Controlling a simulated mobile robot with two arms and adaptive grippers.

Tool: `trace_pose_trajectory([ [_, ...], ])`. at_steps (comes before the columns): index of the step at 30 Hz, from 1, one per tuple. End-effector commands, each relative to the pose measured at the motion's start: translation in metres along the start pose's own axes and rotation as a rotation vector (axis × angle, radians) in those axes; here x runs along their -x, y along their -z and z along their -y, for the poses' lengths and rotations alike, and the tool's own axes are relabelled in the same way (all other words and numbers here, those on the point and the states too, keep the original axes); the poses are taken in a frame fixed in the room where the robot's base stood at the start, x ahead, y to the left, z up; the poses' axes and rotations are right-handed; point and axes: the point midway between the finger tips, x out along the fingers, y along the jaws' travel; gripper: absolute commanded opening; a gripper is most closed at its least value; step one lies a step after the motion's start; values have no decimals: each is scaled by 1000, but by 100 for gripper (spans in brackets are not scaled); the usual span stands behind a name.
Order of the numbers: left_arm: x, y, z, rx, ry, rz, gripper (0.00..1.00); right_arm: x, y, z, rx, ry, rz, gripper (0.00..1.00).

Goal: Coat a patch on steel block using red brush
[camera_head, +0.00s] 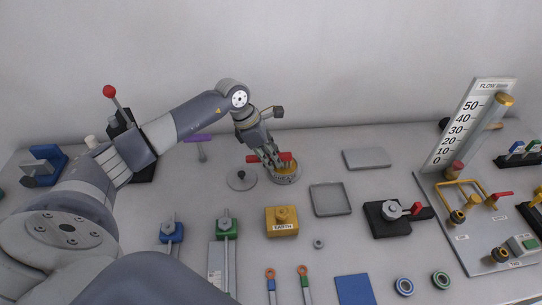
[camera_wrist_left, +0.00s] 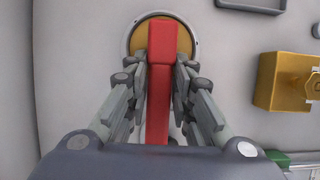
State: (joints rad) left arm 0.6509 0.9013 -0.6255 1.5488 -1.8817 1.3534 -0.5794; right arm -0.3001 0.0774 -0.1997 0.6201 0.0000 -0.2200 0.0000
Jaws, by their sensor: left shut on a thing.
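My left gripper (camera_head: 272,158) is shut on the red brush (camera_head: 285,157). The brush's red handle (camera_wrist_left: 158,80) runs between the fingers in the left wrist view. The brush is over a round can (camera_head: 285,177) with a yellow-brown inside, whose rim and inside also show in the left wrist view (camera_wrist_left: 132,40). The bristles are hidden, so I cannot tell whether they are in the can. A flat grey slab (camera_head: 367,158), which looks like the steel block, lies to the right of the can. My right gripper is not in view.
A grey round lid (camera_head: 241,180) lies left of the can. A shallow grey tray (camera_head: 330,199) and a yellow EARTH block (camera_head: 282,222) stand in front. A black base with a red-handled clamp (camera_head: 393,212) is further right. Bare table lies between can and slab.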

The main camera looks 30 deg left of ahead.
Motion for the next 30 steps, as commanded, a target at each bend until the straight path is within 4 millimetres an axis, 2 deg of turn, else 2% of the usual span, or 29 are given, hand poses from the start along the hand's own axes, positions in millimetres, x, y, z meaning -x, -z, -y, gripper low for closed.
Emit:
trace_pose_trajectory([
  [8,0,1,2,0,6,-6,3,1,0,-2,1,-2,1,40],
  [30,55,-23,0,-1,1,-2,3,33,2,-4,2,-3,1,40],
])
